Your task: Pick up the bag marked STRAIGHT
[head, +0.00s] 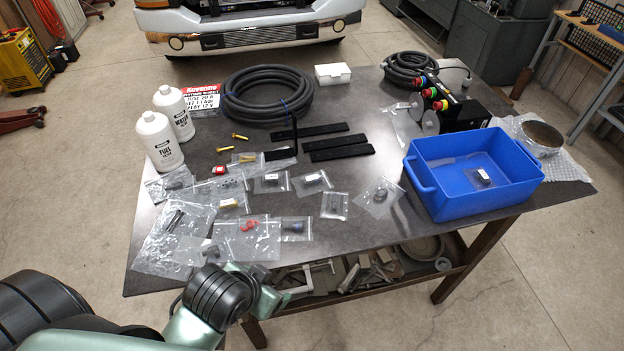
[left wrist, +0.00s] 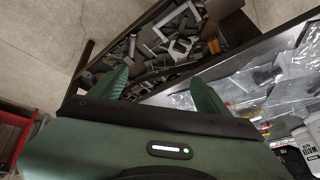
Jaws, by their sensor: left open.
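Several clear bags with small parts lie on the dark table (head: 400,225). Some carry white labels, but the print is too small to read, so I cannot tell which one is marked STRAIGHT. Labelled bags include one at the middle (head: 312,181), one to its left (head: 270,182), one with a brass part (head: 230,204) and one with a dark part (head: 296,228). Another bag (head: 480,177) lies in the blue bin (head: 450,204). My left gripper (head: 276,296) is low at the table's front edge, open and empty in the left wrist view (left wrist: 163,92). My right gripper is not visible.
A black control unit (head: 445,105) is behind the bin. A lower shelf holds metal parts (left wrist: 170,40). Bare tabletop lies right of centre.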

